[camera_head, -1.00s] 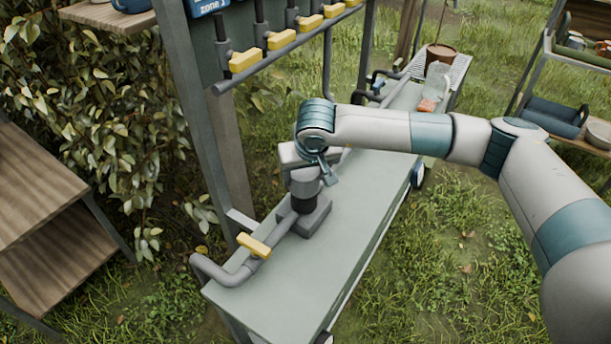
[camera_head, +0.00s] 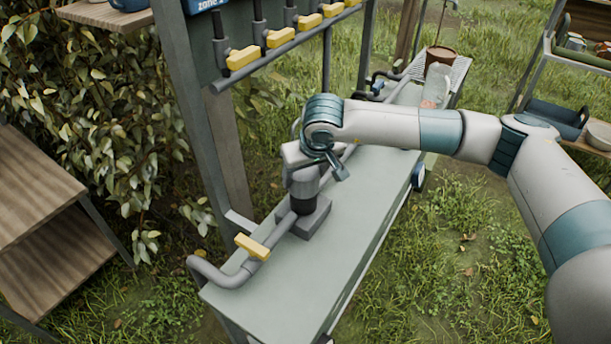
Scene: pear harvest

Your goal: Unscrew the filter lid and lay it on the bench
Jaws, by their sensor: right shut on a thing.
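The filter (camera_head: 303,203) stands upright on the bench (camera_head: 345,230), with a dark lower band and a grey block under it. Its grey lid (camera_head: 303,183) is on top of it. My right gripper (camera_head: 306,168) is over the lid from above and shut on it. The wrist hides the fingertips and part of the lid's top. I cannot see a gap between lid and filter body. My left gripper is not in view.
A grey pipe with a yellow valve handle (camera_head: 252,246) runs along the bench's near left edge. A rack with several yellow valves (camera_head: 280,37) stands behind. A brown pot (camera_head: 440,55) and a clear container (camera_head: 437,85) are at the far end. The bench's middle is clear.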

